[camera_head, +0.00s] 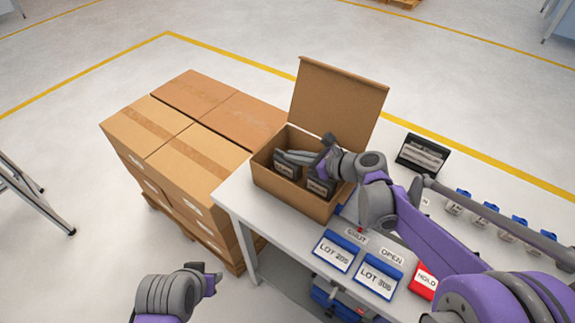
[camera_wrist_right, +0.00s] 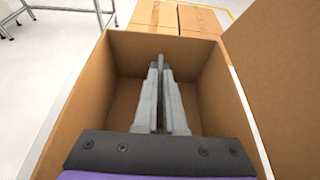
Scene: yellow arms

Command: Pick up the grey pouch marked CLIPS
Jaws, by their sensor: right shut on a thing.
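An open cardboard box (camera_head: 291,203) stands on the white table with its lid up. In the right wrist view the fingers (camera_wrist_right: 158,65) are close together inside the box (camera_wrist_right: 78,122), and no label shows. My left gripper (camera_head: 210,278) is low at the front, away from the table; its finger gap is unclear.
Stacked cartons (camera_head: 190,140) on a pallet stand left of the table (camera_head: 237,195). Blue-edged LOT cards (camera_head: 336,252), a red HOLD card (camera_head: 424,282) and a black holder (camera_head: 423,153) are on the table. Several blue-topped items (camera_head: 487,213) line the right. A metal ladder-like frame (camera_head: 40,200) stands far left.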

